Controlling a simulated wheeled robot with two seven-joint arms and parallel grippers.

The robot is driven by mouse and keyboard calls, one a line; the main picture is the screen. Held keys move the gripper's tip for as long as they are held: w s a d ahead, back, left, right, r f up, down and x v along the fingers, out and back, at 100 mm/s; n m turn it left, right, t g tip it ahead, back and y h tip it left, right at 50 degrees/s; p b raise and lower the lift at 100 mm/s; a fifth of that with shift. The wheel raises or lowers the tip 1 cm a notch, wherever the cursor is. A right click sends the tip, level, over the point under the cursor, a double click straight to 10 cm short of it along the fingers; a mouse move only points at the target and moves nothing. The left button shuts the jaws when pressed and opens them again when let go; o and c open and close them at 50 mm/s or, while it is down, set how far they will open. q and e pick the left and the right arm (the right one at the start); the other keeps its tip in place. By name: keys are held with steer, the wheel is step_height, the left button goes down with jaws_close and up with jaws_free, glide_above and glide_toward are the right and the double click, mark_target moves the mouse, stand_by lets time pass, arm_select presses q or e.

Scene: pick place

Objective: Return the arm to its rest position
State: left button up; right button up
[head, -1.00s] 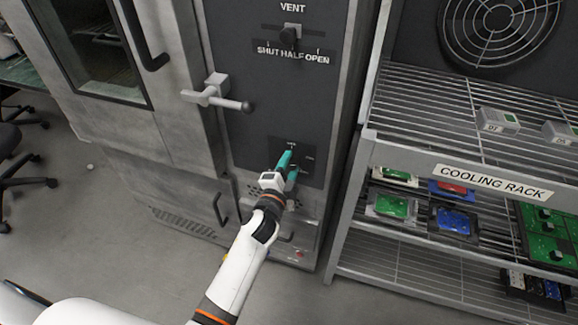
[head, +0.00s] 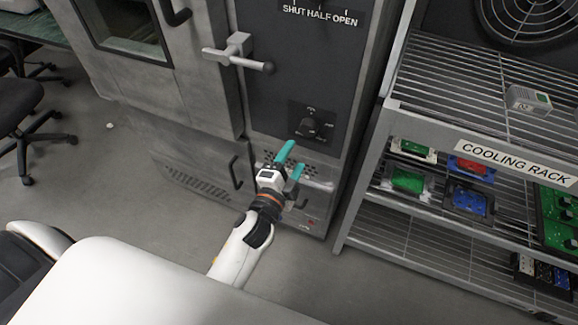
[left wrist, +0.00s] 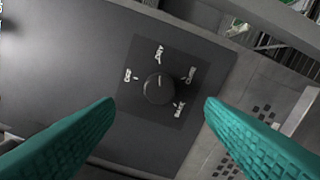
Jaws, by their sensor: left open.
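My left gripper (head: 291,161) is open and empty in the head view, its two teal fingers apart. It is in front of the oven's lower panel, below a black rotary knob (head: 308,127). The left wrist view shows the same knob (left wrist: 159,88) on a dark square plate with labels around it, between and beyond the open fingertips (left wrist: 158,104). The gripper does not touch the knob. My white left arm comes up from the bottom of the head view. My right gripper is not in view.
A grey oven (head: 200,125) with a protruding door handle (head: 238,52) stands ahead. A wire cooling rack (head: 400,235) holding several boards and small boxes is on the right. A dark chair (head: 22,125) is at the left. Open floor lies between the chair and the oven.

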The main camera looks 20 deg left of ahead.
arm_select(q)
steer(key=shift+s, duration=1)
